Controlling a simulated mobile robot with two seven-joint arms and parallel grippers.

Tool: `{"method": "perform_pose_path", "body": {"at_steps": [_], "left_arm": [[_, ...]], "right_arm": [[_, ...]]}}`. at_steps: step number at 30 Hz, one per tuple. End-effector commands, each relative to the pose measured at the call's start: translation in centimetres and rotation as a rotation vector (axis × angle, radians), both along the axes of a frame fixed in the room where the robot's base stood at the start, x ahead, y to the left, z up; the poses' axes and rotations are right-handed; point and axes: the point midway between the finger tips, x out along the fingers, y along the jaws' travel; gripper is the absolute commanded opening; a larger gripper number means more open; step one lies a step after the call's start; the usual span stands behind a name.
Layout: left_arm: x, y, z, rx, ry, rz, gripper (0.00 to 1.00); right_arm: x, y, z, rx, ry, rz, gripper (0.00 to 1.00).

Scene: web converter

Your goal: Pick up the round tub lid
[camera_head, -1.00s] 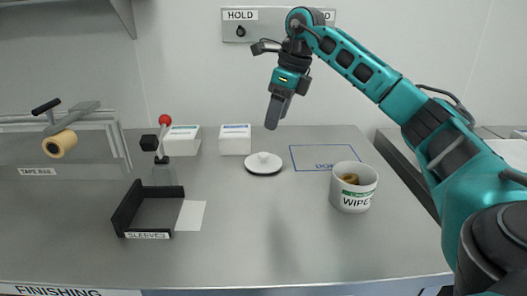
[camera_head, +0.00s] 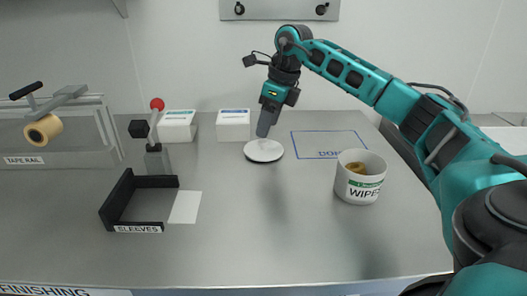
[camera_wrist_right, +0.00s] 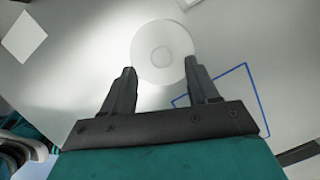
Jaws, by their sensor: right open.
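The round tub lid (camera_head: 264,151) is a white disc lying flat on the grey bench, left of the blue outlined rectangle. In the right wrist view the lid (camera_wrist_right: 162,53) shows from above with a raised round middle. In the wrist view the gripper (camera_wrist_right: 161,74) is open, with one finger at each side of the lid's near part. I cannot tell whether the fingers touch it. My left gripper is not in view.
An open white WIPES tub (camera_head: 360,178) stands right of the lid. Two white boxes (camera_head: 233,126) (camera_head: 178,127) stand behind and to the left. A red-knobbed lever (camera_head: 156,140) and a black SLEEVES tray (camera_head: 140,203) are at left. The bench front is clear.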

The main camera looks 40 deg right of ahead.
Motion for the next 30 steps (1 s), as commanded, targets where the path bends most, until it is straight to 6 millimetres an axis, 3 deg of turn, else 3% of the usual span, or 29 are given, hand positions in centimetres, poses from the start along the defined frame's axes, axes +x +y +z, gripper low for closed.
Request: {"method": "perform_pose_path", "body": {"at_steps": [7,17,30], "left_arm": [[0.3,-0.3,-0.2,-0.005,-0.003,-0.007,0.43],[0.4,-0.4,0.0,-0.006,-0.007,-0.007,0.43],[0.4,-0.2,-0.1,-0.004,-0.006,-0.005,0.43]], "right_arm": [[0.6,0.3,-3.8,0.001,0.003,0.002,0.59],[0.8,0.4,-4.5,0.000,0.001,0.000,0.59],[0.8,0.4,-4.4,0.000,0.001,0.000,0.18]]}}
